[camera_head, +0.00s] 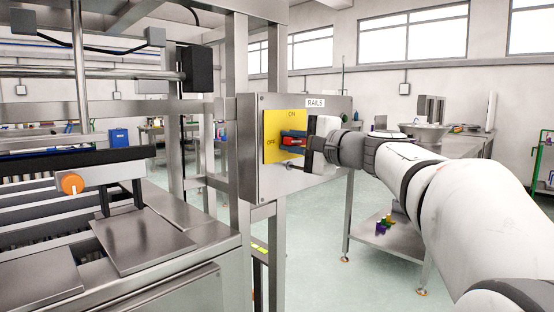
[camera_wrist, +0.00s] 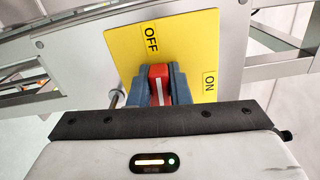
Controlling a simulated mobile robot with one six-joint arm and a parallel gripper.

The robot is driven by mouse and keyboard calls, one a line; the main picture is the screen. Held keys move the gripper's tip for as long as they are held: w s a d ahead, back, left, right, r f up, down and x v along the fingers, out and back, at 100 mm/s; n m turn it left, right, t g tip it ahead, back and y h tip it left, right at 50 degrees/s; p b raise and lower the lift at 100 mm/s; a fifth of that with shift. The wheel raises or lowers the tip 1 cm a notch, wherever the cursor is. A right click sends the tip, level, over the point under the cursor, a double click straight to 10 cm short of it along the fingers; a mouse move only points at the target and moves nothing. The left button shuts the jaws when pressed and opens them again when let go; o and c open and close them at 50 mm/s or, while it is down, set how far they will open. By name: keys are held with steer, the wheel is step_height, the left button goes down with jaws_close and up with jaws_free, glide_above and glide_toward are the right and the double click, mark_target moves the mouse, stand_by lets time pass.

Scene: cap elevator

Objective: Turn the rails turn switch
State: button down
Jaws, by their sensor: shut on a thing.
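The rails turn switch is a red knob with a white line (camera_wrist: 158,88), on a yellow plate (camera_wrist: 190,50) marked OFF and ON. In the wrist view the white line points up, roughly toward OFF. In the head view the red knob (camera_head: 293,134) is partly hidden by my gripper. The yellow plate (camera_head: 271,124) is on a grey metal box (camera_head: 247,150) labelled RAILS. My gripper (camera_wrist: 161,82) has its blue-grey fingers shut on the knob, one on each side. It also shows in the head view (camera_head: 298,140), reaching in from the right.
A small metal peg (camera_wrist: 117,98) sticks out beside the plate. Metal posts (camera_head: 238,80) stand beside the box. A steel machine (camera_head: 140,245) with an orange knob (camera_head: 72,184) fills the left side. A table (camera_head: 385,238) with small coloured items stands behind my arm.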

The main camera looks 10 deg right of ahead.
steer(key=shift+w+d+f+n+b, duration=0.2)
steer(key=shift+d+f+n+b, duration=0.15)
steer(key=shift+f+b, duration=0.3)
steer(key=shift+r+n, duration=0.25)
steer(key=c, duration=1.4)
jaws_free()
steer(key=shift+d+r, duration=0.1)
steer(key=shift+o, duration=0.2)
steer(key=shift+r, duration=0.1)
steer(key=v, duration=0.7)
steer(key=shift+s, duration=0.4)
steer(key=shift+d+p, duration=0.1)
steer(key=shift+p, duration=0.3)
